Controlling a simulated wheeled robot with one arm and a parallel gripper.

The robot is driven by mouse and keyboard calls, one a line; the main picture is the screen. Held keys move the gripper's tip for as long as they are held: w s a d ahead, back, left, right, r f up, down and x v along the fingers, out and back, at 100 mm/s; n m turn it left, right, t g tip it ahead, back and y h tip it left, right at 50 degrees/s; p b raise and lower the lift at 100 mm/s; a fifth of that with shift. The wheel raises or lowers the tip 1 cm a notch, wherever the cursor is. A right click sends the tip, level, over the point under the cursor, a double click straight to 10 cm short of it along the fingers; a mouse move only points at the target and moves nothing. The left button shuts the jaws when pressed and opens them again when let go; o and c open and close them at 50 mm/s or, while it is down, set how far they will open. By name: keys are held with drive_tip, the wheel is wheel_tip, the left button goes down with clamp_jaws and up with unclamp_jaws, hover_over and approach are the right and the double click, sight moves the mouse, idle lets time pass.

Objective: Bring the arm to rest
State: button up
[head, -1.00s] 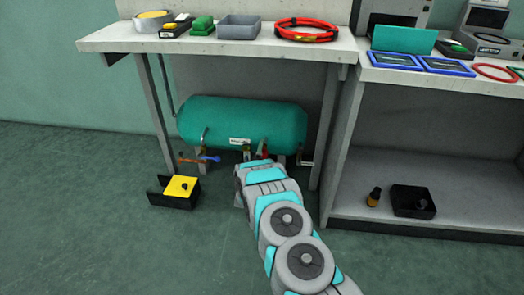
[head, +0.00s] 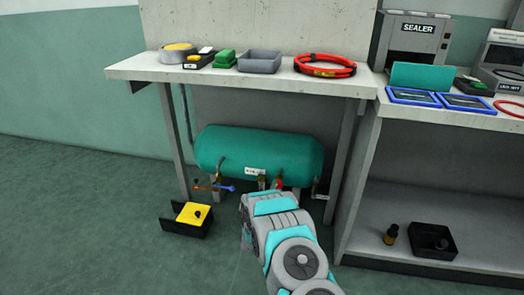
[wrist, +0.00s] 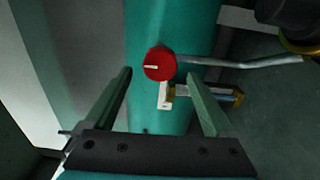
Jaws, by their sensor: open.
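My arm (head: 285,240) reaches forward from the bottom of the head view toward the teal tank (head: 260,155) under the left bench. Its own links hide my gripper there. In the wrist view my gripper (wrist: 160,75) is open, its two fingers apart with nothing held between them. A round red knob (wrist: 160,64) with a pale mark shows between and beyond the fingertips, in front of the teal tank (wrist: 185,25). I cannot tell how far the knob is from the fingers.
A metal pipe (wrist: 245,63) runs right from the knob. A black tray with a yellow block (head: 192,213) lies on the floor left of my arm. The left bench (head: 230,76) holds a red hose coil (head: 324,66) and small trays. Floor at left is clear.

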drive_tip(key=a+r+m+g+y, duration=0.4)
drive_tip(key=r, duration=0.4)
drive_tip(key=s+a+r+m+g+y, duration=0.2)
drive_tip(key=s+a+r+g+y, duration=0.15)
drive_tip(key=s+r, duration=0.65)
drive_tip(key=s+d+r+m+g, duration=0.3)
drive_tip(key=s, duration=1.4)
drive_tip(key=s+d+r+m+g+h, duration=0.1)
drive_tip(key=s+d+r+m+g, duration=0.1)
drive_tip(key=s, duration=1.6)
drive_tip(key=s+d+r+m+g+h, duration=0.1)
drive_tip(key=s+d+r+m+g, duration=0.2)
drive_tip(key=s, duration=1.5)
drive_tip(key=d+g, duration=0.2)
drive_tip(key=g, duration=0.1)
drive_tip(key=shift+r+m, duration=0.3)
drive_tip(key=shift+r, duration=0.1)
drive_tip(key=shift+w+g, duration=0.1)
drive_tip(key=shift+g, duration=0.15)
